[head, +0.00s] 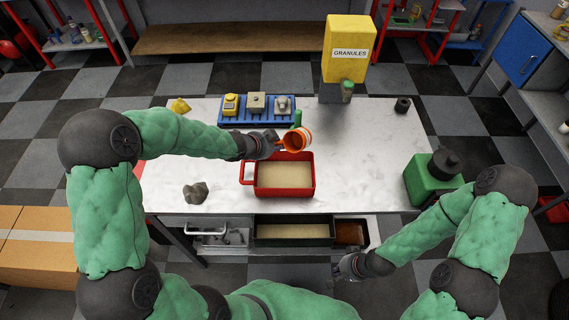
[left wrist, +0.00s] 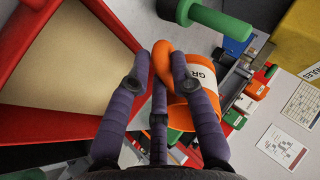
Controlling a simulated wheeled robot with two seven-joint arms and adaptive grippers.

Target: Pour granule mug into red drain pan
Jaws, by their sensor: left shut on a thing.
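The orange mug (head: 297,139) has a white band, lettered "GR" where it shows in the left wrist view (left wrist: 203,80). My left gripper (head: 272,142) is shut on the mug's handle, and its purple fingers (left wrist: 165,75) surround the handle loop. The mug is at the back edge of the red drain pan (head: 314,178), and it looks tilted. I cannot make out its contents. The pan sits on the white table with a flat tan surface inside; its red wall (left wrist: 100,15) fills the left of the left wrist view. My right gripper (head: 350,268) is low in front of the table, apparently empty.
A blue tray (head: 227,119) with several small items stands at the back. A grey rock (head: 195,193) lies left of the pan, and a green canister (head: 430,180) stands right. Open drawers (head: 293,243) project below the front edge.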

